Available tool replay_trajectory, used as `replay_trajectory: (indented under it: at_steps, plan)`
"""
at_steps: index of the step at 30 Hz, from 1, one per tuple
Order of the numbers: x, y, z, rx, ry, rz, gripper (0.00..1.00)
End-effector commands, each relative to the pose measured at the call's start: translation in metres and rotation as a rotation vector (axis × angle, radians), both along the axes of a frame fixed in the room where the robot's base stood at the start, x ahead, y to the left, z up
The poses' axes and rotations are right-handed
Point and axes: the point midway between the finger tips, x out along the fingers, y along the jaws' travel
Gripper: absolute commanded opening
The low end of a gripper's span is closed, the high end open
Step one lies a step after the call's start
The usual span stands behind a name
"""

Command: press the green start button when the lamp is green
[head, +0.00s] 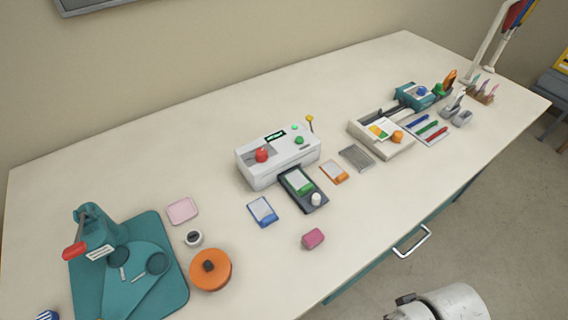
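The laminator (262,172) is a white box standing at the middle of the table. Its top has a red knob (262,154) at the left and a dark display (275,135) with green characters. A green button (299,140) sits on the right of its top. A smaller light-green spot (294,127) behind the button looks like a lit green lamp. A yellow ball on a thin stalk (309,119) stands at its back right. My gripper is not in view; only a white rounded part, probably of my arm, shows at the bottom right, well away from the laminator.
A dark tray (314,205) with a green-and-white card lies before the laminator, with blue (262,211) and orange (334,172) cards beside it. A pink block (313,239) lies nearer the front edge. A teal press (95,235) stands left; a beige device (375,138) stands right.

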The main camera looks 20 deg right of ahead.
Motion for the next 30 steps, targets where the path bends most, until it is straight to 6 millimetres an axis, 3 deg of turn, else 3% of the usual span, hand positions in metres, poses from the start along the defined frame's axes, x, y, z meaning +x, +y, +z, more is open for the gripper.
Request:
replay_trajectory:
  at_steps: [6,19,30]
  plan:
    - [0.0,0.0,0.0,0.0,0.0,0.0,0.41]
    - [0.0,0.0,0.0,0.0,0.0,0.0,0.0]
    - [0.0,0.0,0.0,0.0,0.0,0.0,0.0]
